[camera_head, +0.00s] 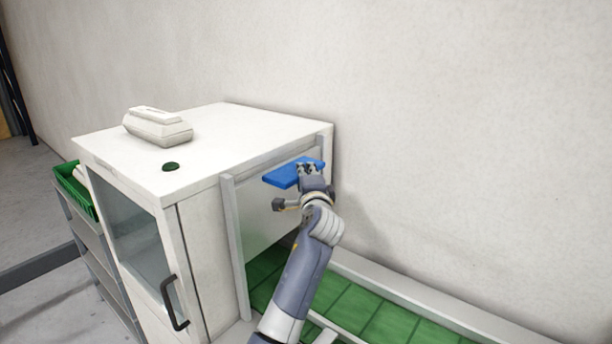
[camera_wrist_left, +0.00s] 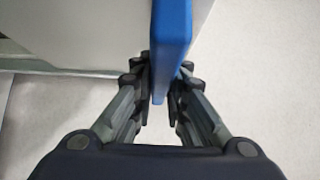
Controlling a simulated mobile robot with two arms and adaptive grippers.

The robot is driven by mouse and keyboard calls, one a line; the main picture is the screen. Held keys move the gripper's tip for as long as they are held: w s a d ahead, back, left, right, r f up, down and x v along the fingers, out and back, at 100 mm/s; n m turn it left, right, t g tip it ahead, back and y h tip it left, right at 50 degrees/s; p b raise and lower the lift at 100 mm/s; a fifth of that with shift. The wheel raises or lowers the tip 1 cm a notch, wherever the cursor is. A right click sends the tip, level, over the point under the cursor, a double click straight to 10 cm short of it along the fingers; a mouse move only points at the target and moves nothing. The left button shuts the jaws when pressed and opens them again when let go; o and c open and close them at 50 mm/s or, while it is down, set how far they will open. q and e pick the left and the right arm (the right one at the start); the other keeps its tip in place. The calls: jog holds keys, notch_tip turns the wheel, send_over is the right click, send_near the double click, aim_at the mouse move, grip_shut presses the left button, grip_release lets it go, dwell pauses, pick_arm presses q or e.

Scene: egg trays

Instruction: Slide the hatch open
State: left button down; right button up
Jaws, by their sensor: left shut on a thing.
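The hatch (camera_head: 258,218) is a flat light-grey panel between two upright rails on the side of a white cabinet. A blue handle plate (camera_head: 281,178) sticks out near its top; it also shows in the left wrist view (camera_wrist_left: 172,35). My left gripper (camera_head: 308,167) is at the handle's near side. In the left wrist view its fingers (camera_wrist_left: 161,92) are closed on either side of the blue handle. Part of the hatch is hidden behind my left gripper and arm. My right gripper is not in view.
The white cabinet (camera_head: 200,220) has a glass door with a black handle (camera_head: 173,303). A pale box-like device (camera_head: 157,127) sits on top. A green conveyor (camera_head: 345,308) with pale side rails runs beneath the hatch's lower edge. A bare wall (camera_head: 460,130) stands behind.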

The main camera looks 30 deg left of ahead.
pick_arm(q)
jog(key=c, duration=1.6)
grip_release()
jog(key=shift+d, duration=0.1)
jog(key=shift+s+d+f, duration=0.1)
jog(key=shift+s+d, duration=0.1)
jog(key=shift+s, duration=0.1)
jog(key=v, duration=1.1)
